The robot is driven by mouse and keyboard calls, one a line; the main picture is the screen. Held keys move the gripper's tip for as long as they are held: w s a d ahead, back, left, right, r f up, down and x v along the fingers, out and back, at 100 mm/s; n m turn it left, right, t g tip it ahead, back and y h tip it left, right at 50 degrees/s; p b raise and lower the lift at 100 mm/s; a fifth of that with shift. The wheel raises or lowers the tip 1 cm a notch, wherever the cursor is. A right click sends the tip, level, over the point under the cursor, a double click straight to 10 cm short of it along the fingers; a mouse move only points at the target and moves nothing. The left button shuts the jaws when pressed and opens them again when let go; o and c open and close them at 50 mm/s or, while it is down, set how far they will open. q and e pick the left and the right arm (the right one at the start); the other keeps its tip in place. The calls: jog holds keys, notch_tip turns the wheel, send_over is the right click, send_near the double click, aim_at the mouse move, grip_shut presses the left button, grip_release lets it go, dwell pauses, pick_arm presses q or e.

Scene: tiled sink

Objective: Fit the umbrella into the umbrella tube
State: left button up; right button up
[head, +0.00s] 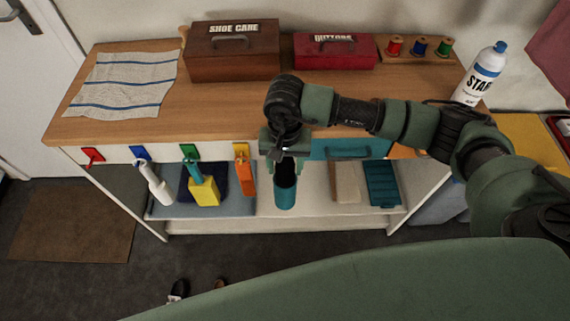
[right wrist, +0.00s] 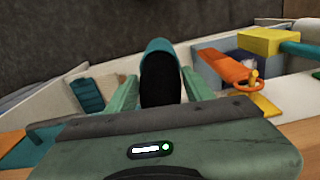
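A teal cylinder (head: 285,196) with a dark upper part is upright in front of the cabinet, just below my right gripper (head: 284,158). It looks like the tube, but I cannot tell if the dark part is its mouth or a dark object. In the right wrist view the teal end (right wrist: 160,47) lies past the fingertips of my right gripper (right wrist: 160,84), with the dark part between the fingers. Whether they grip it is unclear. My left gripper is not in view.
A white item (head: 156,185) and a yellow-headed item (head: 204,190) hang farther left. The wooden top (head: 230,105) holds a brown box (head: 232,58), a red box (head: 335,54) and a white bottle (head: 478,80). Teal and beige things (head: 381,183) sit on the lower shelf, right.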

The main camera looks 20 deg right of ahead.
jog(key=shift+o, duration=0.6)
jog(key=shift+r, duration=0.65)
notch_tip(320, 180, up, 11)
jog(key=shift+r+b, duration=0.1)
jog(key=shift+b, duration=0.45)
jog(key=shift+s, duration=0.15)
